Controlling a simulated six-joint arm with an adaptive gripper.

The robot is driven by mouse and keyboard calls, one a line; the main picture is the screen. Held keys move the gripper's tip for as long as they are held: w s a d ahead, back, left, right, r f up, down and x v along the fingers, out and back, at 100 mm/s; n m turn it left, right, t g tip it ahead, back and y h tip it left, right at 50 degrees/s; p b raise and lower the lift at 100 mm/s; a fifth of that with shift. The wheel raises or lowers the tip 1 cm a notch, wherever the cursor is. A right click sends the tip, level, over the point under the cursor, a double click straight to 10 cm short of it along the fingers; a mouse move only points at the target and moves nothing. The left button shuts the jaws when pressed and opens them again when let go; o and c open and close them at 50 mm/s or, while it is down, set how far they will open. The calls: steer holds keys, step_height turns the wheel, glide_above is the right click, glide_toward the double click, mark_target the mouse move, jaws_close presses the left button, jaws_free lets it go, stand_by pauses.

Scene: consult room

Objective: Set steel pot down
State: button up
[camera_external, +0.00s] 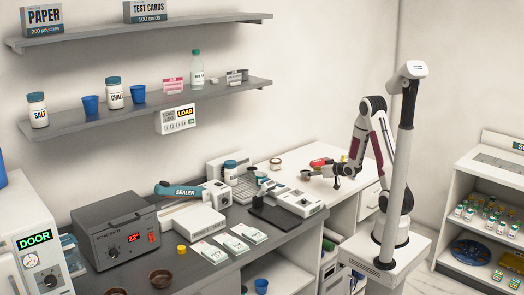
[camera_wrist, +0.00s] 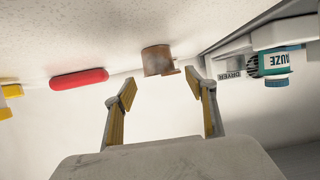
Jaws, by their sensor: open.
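A small brownish metal pot, apparently the steel pot (camera_wrist: 157,60), stands on the white counter, with a short handle or spout on one side. In the wrist view it appears upside down, just beyond my fingertips and roughly between them. In the external view my gripper (camera_external: 321,177) is low over the white counter, to the right of the pot.
A red object (camera_wrist: 80,77) and a yellow item (camera_wrist: 10,92) lie beside the pot. A gauze jar (camera_wrist: 275,63) and a box labelled DRYER (camera_wrist: 229,75) are on its other side. The dark bench (camera_external: 165,250) holds a sealer (camera_external: 182,190) and several devices.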

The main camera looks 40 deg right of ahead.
steer(key=shift+v, duration=1.6)
steer(key=shift+s+a+r+g+h, duration=0.15)
steer(key=shift+r, duration=0.35)
steer(key=shift+s+a+r+g+h, duration=0.1)
steer(key=shift+s+r+g+h, duration=0.1)
steer(key=shift+r, duration=0.3)
steer(key=s+a+r+g+h, duration=0.1)
steer(key=s+a+r+g, duration=0.3)
steer(key=s+r, duration=0.6)
steer(key=s+a+r+g+y, duration=0.1)
steer(key=s+a, duration=0.3)
steer(key=s, duration=0.5)
steer(key=s+a+r+g, duration=0.1)
steer(key=s+a, duration=0.3)
steer(key=s, duration=0.6)
steer(key=shift+s+a+g+y, duration=0.25)
steer(key=shift+s+g+y, duration=0.1)
steer(key=shift+g, duration=0.2)
